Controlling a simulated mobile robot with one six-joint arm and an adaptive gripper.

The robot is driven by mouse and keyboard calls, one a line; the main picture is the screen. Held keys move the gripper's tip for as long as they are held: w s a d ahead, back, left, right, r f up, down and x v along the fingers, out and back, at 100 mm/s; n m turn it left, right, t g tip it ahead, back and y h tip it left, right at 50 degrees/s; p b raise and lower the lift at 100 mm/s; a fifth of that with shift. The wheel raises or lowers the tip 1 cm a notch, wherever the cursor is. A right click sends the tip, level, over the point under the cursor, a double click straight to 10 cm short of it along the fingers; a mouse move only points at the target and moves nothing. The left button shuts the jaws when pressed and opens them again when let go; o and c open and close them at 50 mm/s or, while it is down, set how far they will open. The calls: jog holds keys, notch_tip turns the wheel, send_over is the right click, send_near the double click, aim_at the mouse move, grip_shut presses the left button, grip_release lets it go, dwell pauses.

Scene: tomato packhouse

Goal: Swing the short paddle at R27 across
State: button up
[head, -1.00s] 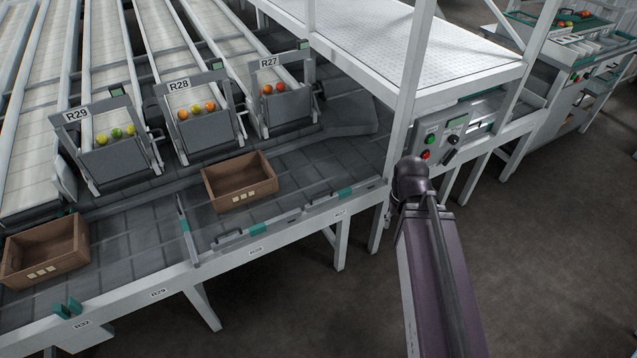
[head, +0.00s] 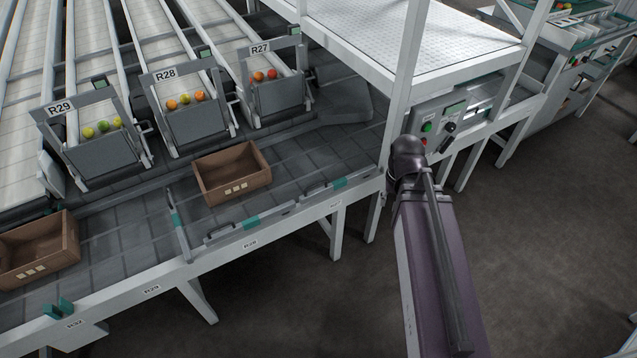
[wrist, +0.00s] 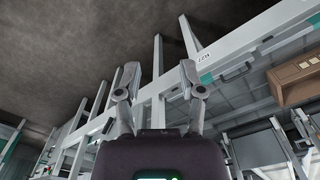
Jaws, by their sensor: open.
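The short paddle (head: 338,183) at the right end of the conveyor's front rail lies along the rail, with a teal patch and a dark handle. The small label below it is too small to read surely in the head view. In the wrist view this paddle's teal patch (wrist: 207,78) and handle (wrist: 235,73) show on the rail, beyond and to the right of my fingers. My gripper (wrist: 158,85) is open and empty, apart from the rail as far as I can tell. It is hidden in the head view, where only my arm shows.
A brown crate (head: 232,175) sits on the belt (head: 130,235), another (head: 40,252) at the left. A paddle (head: 177,222) stands across the belt; a longer one (head: 252,222) lies along the rail. A white post (head: 403,90) and control box (head: 437,128) stand right. Floor right is clear.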

jog(key=w+a+f+m+b, duration=0.45)
jog(key=w+a, duration=0.45)
jog(key=w, duration=0.3)
jog(key=m+t+y+b, duration=0.1)
jog(key=m+t+b, duration=0.15)
jog(key=m, duration=0.35)
send_over(317, 184)
jog(key=s+d, duration=0.2)
notch_tip(317, 184, down, 3)
jog(key=shift+a+f+g+b, duration=0.15)
jog(key=shift+g+b, duration=0.15)
jog(key=shift+g, duration=0.15)
jog(key=shift+f, duration=0.15)
jog(key=f+b, duration=0.4)
jog(key=w+a+f+b, duration=0.1)
jog(key=f+b, duration=0.3)
jog(key=b, duration=0.1)
jog(key=w+f+b, duration=0.1)
jog(key=f+b, duration=0.3)
jog(key=f, duration=0.1)
jog(key=shift+a, duration=0.25)
jog(key=shift+b, duration=0.3)
